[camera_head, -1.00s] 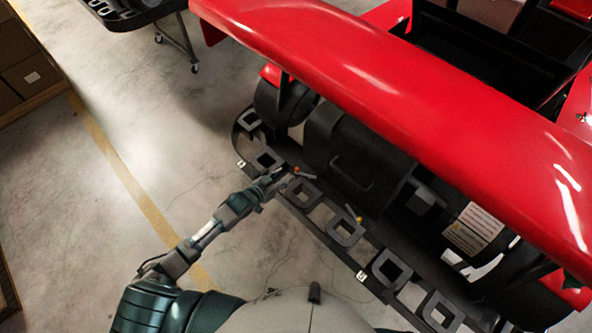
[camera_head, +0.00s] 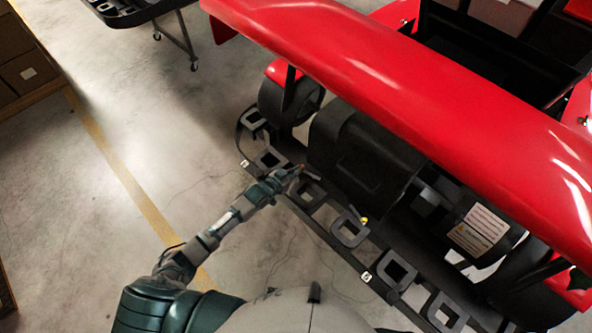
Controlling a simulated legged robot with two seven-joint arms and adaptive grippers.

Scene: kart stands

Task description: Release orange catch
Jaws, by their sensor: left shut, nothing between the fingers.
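The orange catch (camera_head: 301,168) shows only as a small orange spot on the black rail of the kart stand (camera_head: 325,236). My left gripper (camera_head: 295,174) is shut and empty, with its fingertips right at the catch and covering part of it. I cannot tell whether the fingers touch it. A short grey lever lies just right of the fingertips. A yellow catch (camera_head: 364,220) sits further along the same rail, apart from the gripper. My right gripper is not in view.
The red kart body (camera_head: 400,95) overhangs the stand. A black box-like part (camera_head: 360,150) stands close behind the catch. A white label (camera_head: 478,230) is at the right. Another wheeled stand (camera_head: 130,12) is at the top left. The floor left of the stand is clear.

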